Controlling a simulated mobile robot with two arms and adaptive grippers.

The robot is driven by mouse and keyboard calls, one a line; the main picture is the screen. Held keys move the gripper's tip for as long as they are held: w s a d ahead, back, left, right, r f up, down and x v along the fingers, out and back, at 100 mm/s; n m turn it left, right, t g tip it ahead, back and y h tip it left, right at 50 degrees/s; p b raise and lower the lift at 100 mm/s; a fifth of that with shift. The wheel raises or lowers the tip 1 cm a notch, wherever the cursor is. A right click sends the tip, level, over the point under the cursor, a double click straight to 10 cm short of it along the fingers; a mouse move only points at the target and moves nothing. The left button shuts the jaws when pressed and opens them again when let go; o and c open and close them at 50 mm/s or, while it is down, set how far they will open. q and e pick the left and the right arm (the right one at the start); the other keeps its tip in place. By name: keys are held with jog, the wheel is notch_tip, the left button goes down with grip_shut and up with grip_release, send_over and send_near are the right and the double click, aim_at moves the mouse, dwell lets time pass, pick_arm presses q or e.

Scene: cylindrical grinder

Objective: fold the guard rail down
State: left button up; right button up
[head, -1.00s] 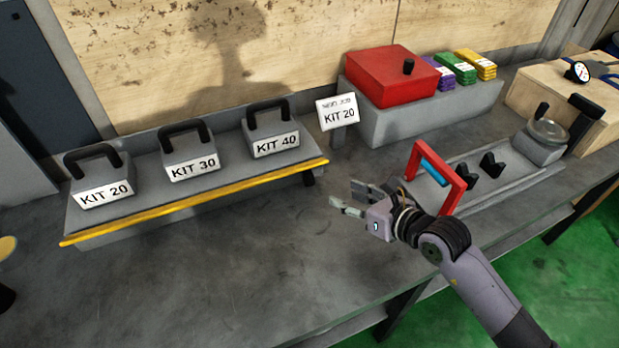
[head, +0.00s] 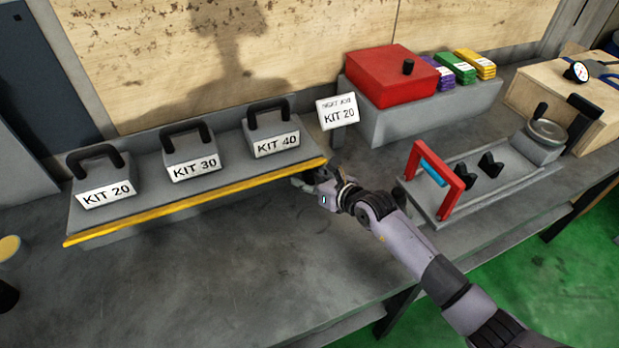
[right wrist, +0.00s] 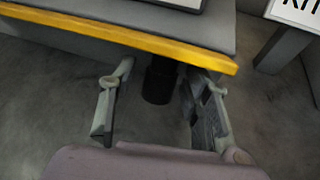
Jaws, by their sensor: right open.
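The yellow guard rail (head: 200,203) runs along the front edge of the grey sloped kit shelf (head: 140,160). In the right wrist view the rail (right wrist: 130,37) crosses the top. A black cylindrical part (right wrist: 160,82) sits below the rail near its right end. My right gripper (head: 307,183) is at the rail's right end, partly hidden by its own wrist. In the right wrist view my right gripper (right wrist: 160,78) is open, with its fingers on either side of the black part. It does not look closed on it. My left gripper is not in view.
Kits 20 (head: 100,180), 30 (head: 190,160) and 40 (head: 270,135) stand on the shelf. A "KIT 20" sign (head: 338,112) stands just beyond my gripper. A fixture with a red frame (head: 457,190) is to the right. The bench (head: 200,285) before the shelf is clear.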

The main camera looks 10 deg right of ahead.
grip_shut()
jog(key=f+t+b, duration=0.1)
jog(key=b, duration=0.2)
jog(key=t+y+b, duration=0.1)
jog(key=b, duration=0.2)
jog(key=shift+w+a+f+n+b, duration=0.1)
jog(key=shift+w+f+n+b, duration=0.05)
jog(key=shift+f+n+b, duration=0.2)
jog(key=shift+r+t+b, duration=0.2)
jog(key=shift+t+b, duration=0.2)
jog(key=shift+b, duration=0.15)
grip_release()
jog(key=shift+r, duration=0.1)
